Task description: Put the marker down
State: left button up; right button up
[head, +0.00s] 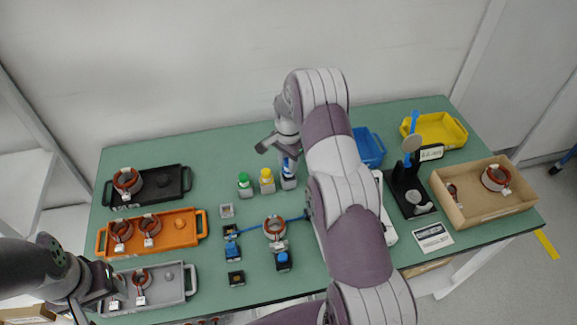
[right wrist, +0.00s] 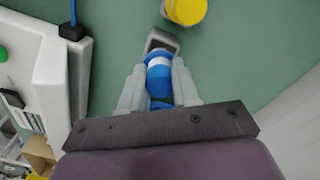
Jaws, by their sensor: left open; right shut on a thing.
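The marker (head: 289,182), white with a blue cap, is upright at the right end of a short row on the green table. Beside it are a yellow-capped marker (head: 267,181) and a green-capped one (head: 245,186). My right gripper (head: 289,160) is shut on the blue marker from above. In the right wrist view the blue and white marker (right wrist: 158,72) sits between my fingers (right wrist: 158,88). I cannot tell whether its base touches the table. My left gripper (head: 104,285) is open at the grey tray (head: 176,296), low on the left.
A black tray (head: 178,183) and an orange tray (head: 183,238) hold parts at the left. A wired stator (head: 275,228) lies mid-table. A blue bin (head: 368,148), yellow bin (head: 452,132), black stand (head: 402,182) and cardboard box (head: 480,210) are at the right. My right arm hides part of the table.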

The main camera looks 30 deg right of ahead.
notch_tip(320, 180, down, 2)
jog(key=shift+f, duration=0.1)
jog(key=shift+f+b, duration=0.3)
jog(key=shift+f, duration=0.2)
jog(key=o, duration=1)
jog(key=shift+o, duration=0.2)
jog(key=shift+r, duration=0.1)
